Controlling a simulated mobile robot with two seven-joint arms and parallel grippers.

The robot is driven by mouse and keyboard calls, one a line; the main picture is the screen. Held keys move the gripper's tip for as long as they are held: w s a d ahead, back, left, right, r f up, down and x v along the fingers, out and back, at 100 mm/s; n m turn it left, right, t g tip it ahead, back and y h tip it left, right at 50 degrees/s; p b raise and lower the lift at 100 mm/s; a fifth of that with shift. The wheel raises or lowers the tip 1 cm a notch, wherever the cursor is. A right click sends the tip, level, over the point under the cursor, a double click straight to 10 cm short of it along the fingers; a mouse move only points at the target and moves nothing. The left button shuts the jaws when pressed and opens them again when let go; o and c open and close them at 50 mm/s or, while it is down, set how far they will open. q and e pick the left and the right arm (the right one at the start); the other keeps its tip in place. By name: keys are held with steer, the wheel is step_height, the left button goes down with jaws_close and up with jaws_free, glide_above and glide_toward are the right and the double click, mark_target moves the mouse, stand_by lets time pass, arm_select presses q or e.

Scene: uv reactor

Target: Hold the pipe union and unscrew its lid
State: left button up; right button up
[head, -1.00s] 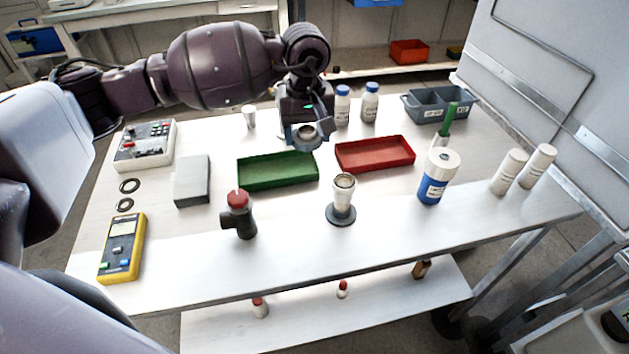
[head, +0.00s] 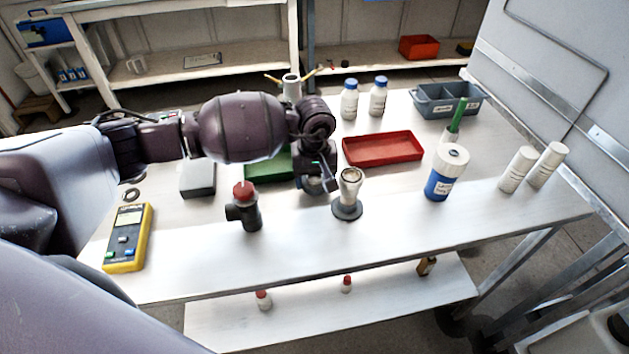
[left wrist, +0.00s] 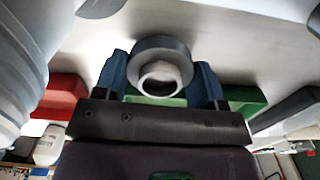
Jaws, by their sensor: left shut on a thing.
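A white upright piece (head: 349,188) with an open round mouth stands on a dark round base on the table; it looks like the pipe union. My left gripper (head: 315,187) is just left of it, low over the table. In the left wrist view its blue fingers (left wrist: 160,78) are shut on a grey ring-shaped piece (left wrist: 150,47) with a white round middle. I cannot tell for sure whether this piece is the lid. A pale ribbed thing (left wrist: 20,65) fills the left of that view, close by. My right gripper is not in view.
A dark pipe tee with a red cap (head: 243,205) stands left of the gripper. A green tray (head: 262,168) is behind it, partly hidden by my arm. A red tray (head: 383,149) and a blue-and-white bottle (head: 446,172) are to the right.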

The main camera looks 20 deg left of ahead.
arm_select(q)
steer(key=shift+f, duration=0.65)
steer(key=shift+f, duration=0.1)
steer(key=shift+f, duration=0.15)
steer(key=o, duration=1)
